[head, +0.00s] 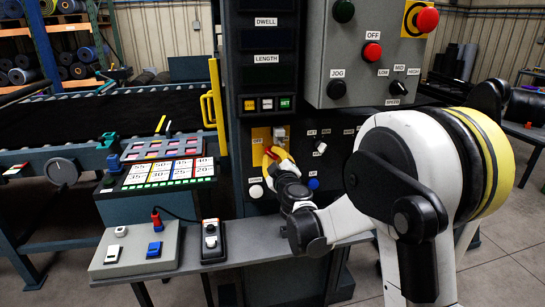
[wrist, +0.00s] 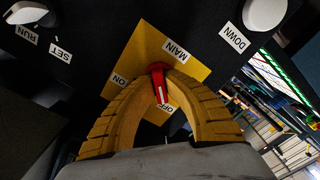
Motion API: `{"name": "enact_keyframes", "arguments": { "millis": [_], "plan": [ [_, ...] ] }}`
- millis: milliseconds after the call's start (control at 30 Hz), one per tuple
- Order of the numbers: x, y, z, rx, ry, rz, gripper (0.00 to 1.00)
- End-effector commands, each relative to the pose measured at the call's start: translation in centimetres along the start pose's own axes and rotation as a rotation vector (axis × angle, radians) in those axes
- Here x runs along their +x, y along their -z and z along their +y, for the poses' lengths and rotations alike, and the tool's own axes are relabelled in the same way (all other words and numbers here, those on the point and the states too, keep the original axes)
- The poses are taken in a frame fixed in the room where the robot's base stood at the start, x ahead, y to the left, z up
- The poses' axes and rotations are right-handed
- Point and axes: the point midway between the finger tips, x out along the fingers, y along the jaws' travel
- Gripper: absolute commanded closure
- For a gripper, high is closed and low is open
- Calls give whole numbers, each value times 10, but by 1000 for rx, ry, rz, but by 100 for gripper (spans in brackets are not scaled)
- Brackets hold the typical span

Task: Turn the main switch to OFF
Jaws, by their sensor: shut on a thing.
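The main switch is a red handle (wrist: 160,84) with a white line. It sits on a yellow plate (wrist: 192,62) marked MAIN, ON and OFF. In the wrist view, the handle's white-marked end lies beside the partly hidden OFF label (wrist: 168,108); the ON label (wrist: 120,80) is off to the left. My gripper (wrist: 160,76) has its two yellow fingers closed on the handle from both sides. In the head view, my gripper (head: 271,156) is at the yellow plate (head: 261,134) on the dark panel, and it hides most of the handle.
A white DOWN button (wrist: 264,13) and RUN and SET labels are close around the plate. In the head view, a blue button (head: 313,183) and a white button (head: 256,191) flank my wrist. A grey control box (head: 340,62) overhangs above; a shelf with a pendant (head: 211,240) is below.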

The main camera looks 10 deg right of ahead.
Motion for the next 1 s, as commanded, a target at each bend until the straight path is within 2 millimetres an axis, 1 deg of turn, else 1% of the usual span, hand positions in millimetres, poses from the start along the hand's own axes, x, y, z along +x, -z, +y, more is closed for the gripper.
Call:
{"name": "enact_keyframes", "arguments": {
  "millis": [400, 433, 467, 500, 867, 1000],
  "plan": [
    [0, 0, 0, -7, 0, 0, 100],
    [0, 0, 0, -7, 0, 0, 79],
    [0, 0, 0, -6, 0, 0, 70],
    [0, 0, 0, -6, 0, 0, 65],
    [0, 0, 0, -5, 0, 0, 65],
    [0, 0, 1, 50, 0, 0, 65]
  ]
}}
